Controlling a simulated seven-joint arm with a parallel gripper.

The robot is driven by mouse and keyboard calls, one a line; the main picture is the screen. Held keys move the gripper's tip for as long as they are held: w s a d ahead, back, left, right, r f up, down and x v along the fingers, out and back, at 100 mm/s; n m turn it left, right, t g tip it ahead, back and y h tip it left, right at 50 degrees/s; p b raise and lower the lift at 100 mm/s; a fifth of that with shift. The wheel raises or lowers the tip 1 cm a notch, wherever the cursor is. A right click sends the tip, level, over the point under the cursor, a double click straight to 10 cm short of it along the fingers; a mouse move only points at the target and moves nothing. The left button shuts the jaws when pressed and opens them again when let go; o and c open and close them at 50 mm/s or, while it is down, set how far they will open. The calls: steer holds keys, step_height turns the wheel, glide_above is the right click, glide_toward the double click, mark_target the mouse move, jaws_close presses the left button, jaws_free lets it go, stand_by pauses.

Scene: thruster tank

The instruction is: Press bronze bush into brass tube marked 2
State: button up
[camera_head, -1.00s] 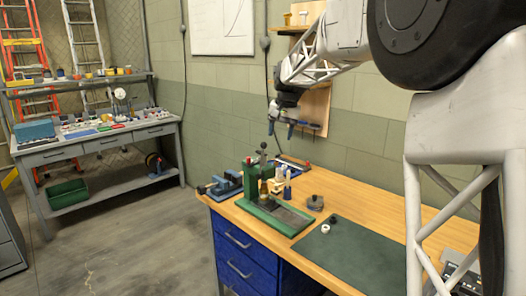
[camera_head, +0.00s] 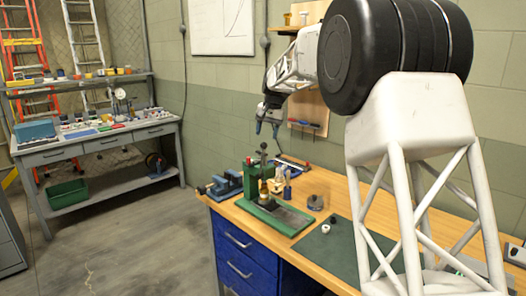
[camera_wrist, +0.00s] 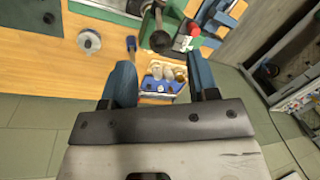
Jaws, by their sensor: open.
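My gripper (camera_head: 268,128) is open and empty, high above the back of the wooden bench, behind the green press (camera_head: 252,180). In the wrist view its two blue fingers (camera_wrist: 161,68) are wide apart. Between and beyond them is a small blue-fronted holder (camera_wrist: 158,86) with several pale and brassy cylinders (camera_wrist: 166,72) at its back. The holder also shows beside the press in the head view (camera_head: 279,187). A brass-coloured piece (camera_head: 264,190) stands at the press. I cannot read any number, nor tell which piece is the bronze bush.
A green mat (camera_head: 340,250) bears a white ring (camera_head: 325,229) and a dark ring (camera_head: 333,219). A grey round pot (camera_head: 315,202) stands behind them. A blue vise (camera_head: 226,184) is left of the press. A blue-handled item (camera_wrist: 131,45) stands near the holder.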

mark_target(264, 144)
steer(key=shift+f, duration=0.15)
steer(key=shift+w+a+f, duration=0.1)
steer(key=shift+a+f, duration=0.15)
steer(key=shift+f, duration=1)
steer(key=shift+s+a+f, duration=0.1)
steer(key=shift+a+f, duration=0.1)
steer(key=shift+f, duration=1)
steer(key=shift+w+a+f, duration=0.1)
steer(key=shift+a+f, duration=0.15)
steer(key=shift+f, duration=1)
jaws_close()
